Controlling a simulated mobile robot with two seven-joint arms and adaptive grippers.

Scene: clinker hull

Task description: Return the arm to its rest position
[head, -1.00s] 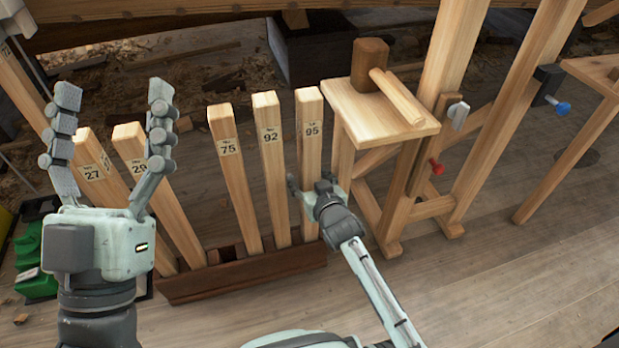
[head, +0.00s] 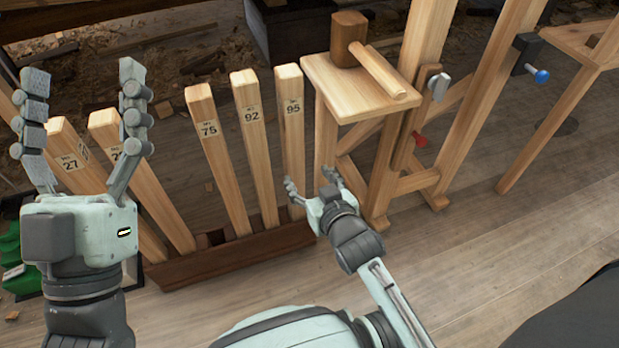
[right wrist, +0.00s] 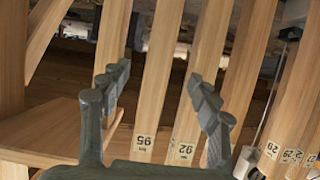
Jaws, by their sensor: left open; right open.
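My right gripper (head: 312,190) is open and empty in the head view. It is in front of the post marked 95 (head: 290,150), near its lower part, and apart from it as far as I can tell. In the right wrist view, its two fingers (right wrist: 155,100) are spread, with the post marked 95 (right wrist: 148,110) and the post marked 92 (right wrist: 190,105) behind them. My left gripper (head: 82,90) is raised at the left of the head view, open and empty, with its fingers pointing up. It partly covers the posts marked 27 (head: 70,160) and next to it.
Posts marked 75 (head: 215,150) and 92 (head: 255,140) stand in a dark wooden rack (head: 235,262). A wooden stand (head: 350,90) with a mallet (head: 350,40) on it is right of the rack. A blue-handled clamp (head: 530,60) is further right.

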